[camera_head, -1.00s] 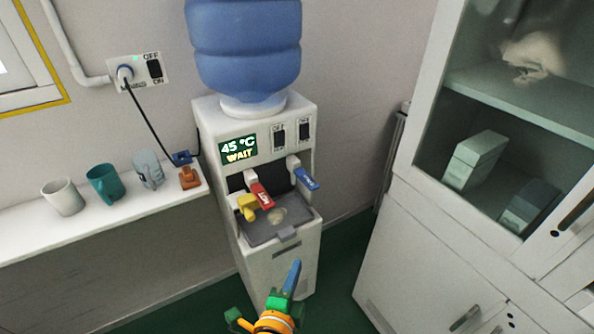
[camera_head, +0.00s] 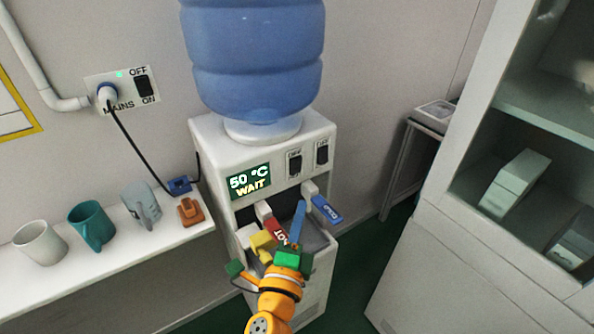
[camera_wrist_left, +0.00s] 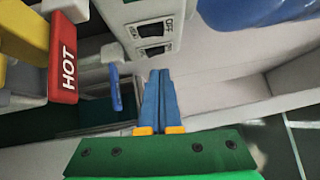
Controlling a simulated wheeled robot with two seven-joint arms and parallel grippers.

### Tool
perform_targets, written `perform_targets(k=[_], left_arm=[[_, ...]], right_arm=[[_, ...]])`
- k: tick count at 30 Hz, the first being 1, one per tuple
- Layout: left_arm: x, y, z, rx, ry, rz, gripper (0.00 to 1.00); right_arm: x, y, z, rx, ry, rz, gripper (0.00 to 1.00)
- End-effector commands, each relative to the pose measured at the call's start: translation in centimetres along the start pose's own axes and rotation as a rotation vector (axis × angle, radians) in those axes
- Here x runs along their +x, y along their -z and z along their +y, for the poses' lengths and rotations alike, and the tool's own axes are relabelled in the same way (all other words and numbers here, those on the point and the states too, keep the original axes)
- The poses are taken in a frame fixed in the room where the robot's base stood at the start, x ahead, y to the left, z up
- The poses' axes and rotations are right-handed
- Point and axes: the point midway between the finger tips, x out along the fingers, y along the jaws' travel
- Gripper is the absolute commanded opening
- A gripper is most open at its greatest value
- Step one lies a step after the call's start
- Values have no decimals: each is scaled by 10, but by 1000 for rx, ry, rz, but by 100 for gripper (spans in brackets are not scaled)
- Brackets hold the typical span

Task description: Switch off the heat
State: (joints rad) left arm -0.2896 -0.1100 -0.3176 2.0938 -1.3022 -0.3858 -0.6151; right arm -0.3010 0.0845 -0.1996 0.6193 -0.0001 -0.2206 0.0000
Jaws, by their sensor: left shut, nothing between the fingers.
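The white water dispenser (camera_head: 220,135) has a display (camera_head: 248,181) reading "50 °C WAIT". Two black rocker switches sit to the right of it, a left one (camera_head: 294,163) and a right one (camera_head: 321,152); their small labels are hard to read. The switches also show in the wrist view (camera_wrist_left: 152,30), with an "OFF" label beside them. My left gripper (camera_head: 300,206) is shut and empty, in front of the dispenser between the red HOT tap (camera_head: 276,231) and the blue COLD tap (camera_head: 325,209), below the switches. Its blue fingers (camera_wrist_left: 158,75) point toward the dispenser in the wrist view.
A blue water bottle (camera_head: 255,60) tops the dispenser. A wall socket (camera_head: 122,90) has a plug, a green light and a MAINS switch (camera_head: 144,86). A shelf (camera_head: 120,245) at left holds mugs (camera_head: 92,225) and an orange object (camera_head: 190,211). A cabinet (camera_head: 440,270) stands at right.

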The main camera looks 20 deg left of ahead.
Motion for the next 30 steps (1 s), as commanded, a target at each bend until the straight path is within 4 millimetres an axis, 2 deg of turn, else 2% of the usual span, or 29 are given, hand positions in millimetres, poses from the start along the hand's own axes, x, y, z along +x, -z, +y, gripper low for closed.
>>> perform_targets(k=[3, 10, 12, 19, 30], left_arm=[[28, -1, -6, 2, 2, -1, 0], [77, 0, -3, 1, 1, -1, 0], [85, -11, -4, 4, 1, 0, 0], [100, -27, -1, 1, -1, 0, 0], [102, -29, -3, -4, -5, 1, 0]], right_arm=[[-13, 1, 0, 0, 0, 0, 50], [-18, 3, -2, 2, 4, 2, 50], [-25, 4, -3, 2, 5, 3, 50], [-29, 4, -4, 3, 7, 4, 50], [-33, 5, -4, 2, 7, 4, 50]])
